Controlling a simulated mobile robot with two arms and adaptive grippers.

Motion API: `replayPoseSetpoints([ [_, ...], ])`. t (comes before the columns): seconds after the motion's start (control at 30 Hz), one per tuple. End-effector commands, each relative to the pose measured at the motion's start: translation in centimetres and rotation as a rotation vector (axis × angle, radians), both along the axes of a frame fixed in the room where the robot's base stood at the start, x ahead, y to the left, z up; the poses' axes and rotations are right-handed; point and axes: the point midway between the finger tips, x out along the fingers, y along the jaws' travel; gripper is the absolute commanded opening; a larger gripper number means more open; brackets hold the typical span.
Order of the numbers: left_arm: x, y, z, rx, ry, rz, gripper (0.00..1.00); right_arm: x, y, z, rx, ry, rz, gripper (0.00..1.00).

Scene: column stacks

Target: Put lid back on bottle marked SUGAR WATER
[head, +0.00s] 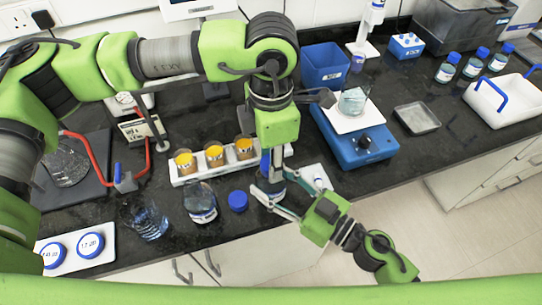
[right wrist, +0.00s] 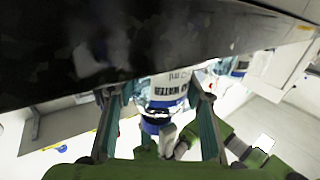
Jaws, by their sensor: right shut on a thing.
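My right gripper (head: 270,193) is shut on a clear bottle with a blue-and-white label. In the right wrist view the bottle (right wrist: 163,92) stands between the two fingers, and its label appears to include the word WATER. A blue lid (head: 265,163) is at the bottle's top, right by my left gripper (head: 276,158), which points down from above. The lid also shows in the right wrist view (right wrist: 153,126). Whether it is seated on the neck, and whether the left fingers grip it, is hidden. A second labelled bottle (head: 201,203) stands to the left, seemingly uncapped.
Another blue lid (head: 238,201) lies on the dark counter between the bottles. A white rack (head: 184,181) with orange-filled jars is behind. A glass beaker (head: 148,222) and a white tray with two blue-rimmed dishes (head: 80,262) are left. A blue stirrer (head: 362,147) stands right.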

Motion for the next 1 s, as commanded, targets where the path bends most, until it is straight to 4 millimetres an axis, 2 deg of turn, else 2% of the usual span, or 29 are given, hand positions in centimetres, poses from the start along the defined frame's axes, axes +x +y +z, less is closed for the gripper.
replayPoseSetpoints([
  [0.03, 0.01, 0.00, 0.01, 0.000, 0.000, 0.000, 0.14, 0.02, 0.00, 0.06, 0.001, -0.001, 0.000, 0.00],
  [0.07, 0.01, 0.01, 0.02, 0.000, 0.000, 0.000, 0.07, 0.02, 0.00, 0.06, 0.001, -0.001, 0.000, 0.00],
  [0.1, 0.01, 0.00, 0.02, 0.000, 0.000, 0.000, 0.05, 0.02, 0.00, 0.06, 0.001, -0.001, 0.000, 0.00],
  [0.27, 0.01, 0.01, 0.02, 0.000, 0.000, -0.012, 0.05, 0.01, 0.00, 0.06, 0.001, -0.001, 0.000, 0.00],
  [0.43, -0.02, 0.03, -0.02, 0.001, 0.002, -0.180, 0.05, 0.01, 0.00, 0.06, 0.001, -0.001, 0.000, 0.00],
  [0.57, 0.00, 0.04, 0.00, 0.002, 0.001, -0.179, 0.05, 0.01, 0.00, 0.06, 0.001, -0.001, 0.000, 0.00],
  [0.6, 0.00, 0.04, 0.00, 0.002, 0.001, -0.179, 0.33, 0.01, 0.00, 0.06, 0.001, -0.001, 0.000, 0.00],
  [0.67, 0.00, 0.04, 0.00, 0.002, 0.001, -0.179, 0.47, 0.01, 0.00, 0.06, 0.001, -0.001, 0.000, 0.00],
  [1.0, 0.02, 0.02, 0.09, 0.000, -0.001, -0.178, 0.47, 0.01, 0.01, 0.06, 0.001, -0.001, 0.000, 0.00],
])
